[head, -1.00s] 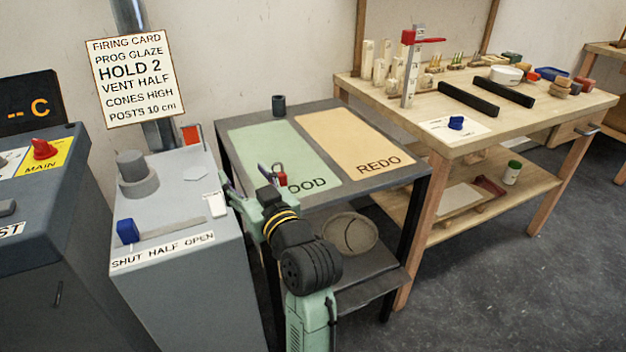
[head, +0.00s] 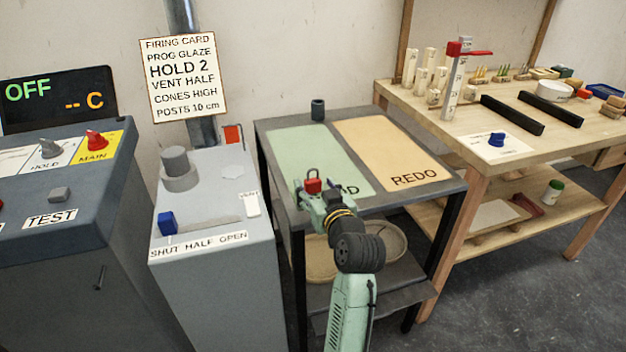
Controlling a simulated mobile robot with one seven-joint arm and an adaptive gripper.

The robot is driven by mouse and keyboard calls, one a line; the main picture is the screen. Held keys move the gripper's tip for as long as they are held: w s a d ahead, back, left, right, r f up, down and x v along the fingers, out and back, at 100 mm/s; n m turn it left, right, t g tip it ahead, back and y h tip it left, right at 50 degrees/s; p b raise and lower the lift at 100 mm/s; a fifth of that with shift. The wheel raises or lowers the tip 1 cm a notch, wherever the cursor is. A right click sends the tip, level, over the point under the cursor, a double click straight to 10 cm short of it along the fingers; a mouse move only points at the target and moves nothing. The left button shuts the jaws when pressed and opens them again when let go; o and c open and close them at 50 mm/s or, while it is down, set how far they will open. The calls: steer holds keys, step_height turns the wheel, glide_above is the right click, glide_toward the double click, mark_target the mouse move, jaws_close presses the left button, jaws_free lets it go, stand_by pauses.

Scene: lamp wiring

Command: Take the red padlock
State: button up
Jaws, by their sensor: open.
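The red padlock (head: 313,186) is on the green left half of the dark table, near its front edge, with its shackle upward. My gripper (head: 314,194) is open at the padlock, seen from behind. The gripper's body hides the padlock's lower part and some of the "GOOD" lettering. I cannot tell whether the fingers touch the padlock or stand around it.
The table (head: 367,206) has a tan "REDO" half (head: 385,150) that is clear, and a small dark cup (head: 317,109) at its back. A grey cabinet (head: 215,215) with a blue handle (head: 167,223) stands close on the left. A wooden workbench (head: 470,140) stands right.

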steer(key=shift+w+a+f, duration=0.15)
steer(key=shift+w+a, duration=0.05)
steer(key=shift+w, duration=0.5)
steer(key=shift+c, duration=0.3)
steer(key=c, duration=1.2)
